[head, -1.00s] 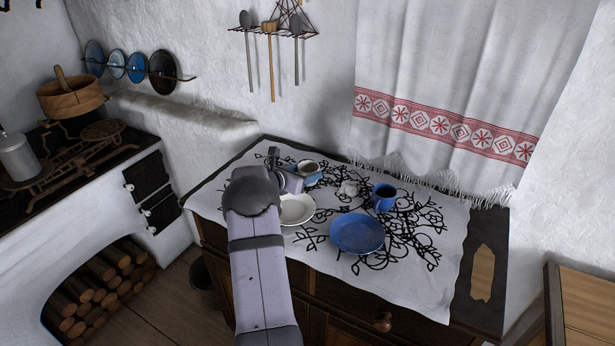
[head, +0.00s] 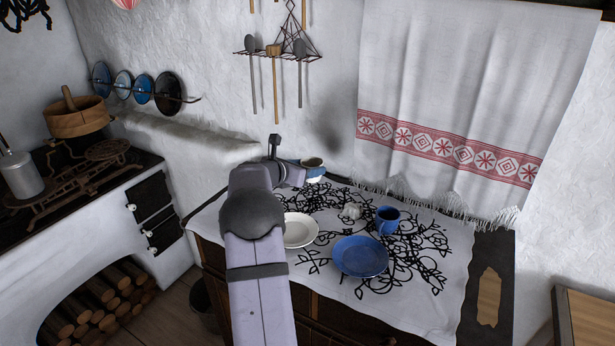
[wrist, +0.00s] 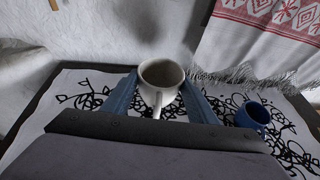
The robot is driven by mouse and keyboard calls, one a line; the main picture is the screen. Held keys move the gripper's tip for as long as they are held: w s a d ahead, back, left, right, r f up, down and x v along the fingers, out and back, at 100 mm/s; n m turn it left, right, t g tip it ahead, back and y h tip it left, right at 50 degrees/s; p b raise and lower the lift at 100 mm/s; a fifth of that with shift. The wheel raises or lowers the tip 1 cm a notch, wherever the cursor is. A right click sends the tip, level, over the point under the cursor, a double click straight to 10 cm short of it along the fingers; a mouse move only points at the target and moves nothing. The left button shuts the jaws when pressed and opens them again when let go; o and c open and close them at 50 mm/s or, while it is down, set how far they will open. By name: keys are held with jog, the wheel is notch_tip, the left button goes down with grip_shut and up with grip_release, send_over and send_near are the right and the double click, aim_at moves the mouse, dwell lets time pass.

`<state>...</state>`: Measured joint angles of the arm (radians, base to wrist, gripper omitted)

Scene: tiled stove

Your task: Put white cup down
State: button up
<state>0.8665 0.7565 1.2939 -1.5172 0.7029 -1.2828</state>
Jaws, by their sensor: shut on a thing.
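The white cup (wrist: 160,75) is between the two blue fingers of my gripper (wrist: 163,95) in the wrist view, upright, with its handle toward the camera. My gripper is shut on it. In the head view the white cup (head: 313,170) shows at the back of the cloth-covered cabinet top, partly hidden by my gripper (head: 308,168). I cannot tell whether its base touches the cloth (head: 440,265).
A white plate (head: 300,231) lies beside my arm. A hanging towel (head: 440,100) and the wall are close behind.

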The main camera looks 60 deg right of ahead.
jog(key=shift+w+a+r, duration=0.1)
jog(key=shift+w+r, duration=0.1)
jog(key=shift+w, duration=0.05)
jog(key=w+a+r+n+t+p, duration=0.1)
jog(key=w+a+r+p, duration=0.1)
jog(key=w+a+r, duration=0.4)
send_over(292, 231)
jog(key=a, duration=0.3)
notch_tip(292, 231, down, 5)
jog(key=shift+s+d+f+m+g+p, duration=0.1)
jog(key=shift+d+f+m+g+p, duration=0.1)
jog(key=shift+m+g+p, duration=0.25)
jog(key=shift+f+p, duration=0.6)
jog(key=shift+f, duration=4.35)
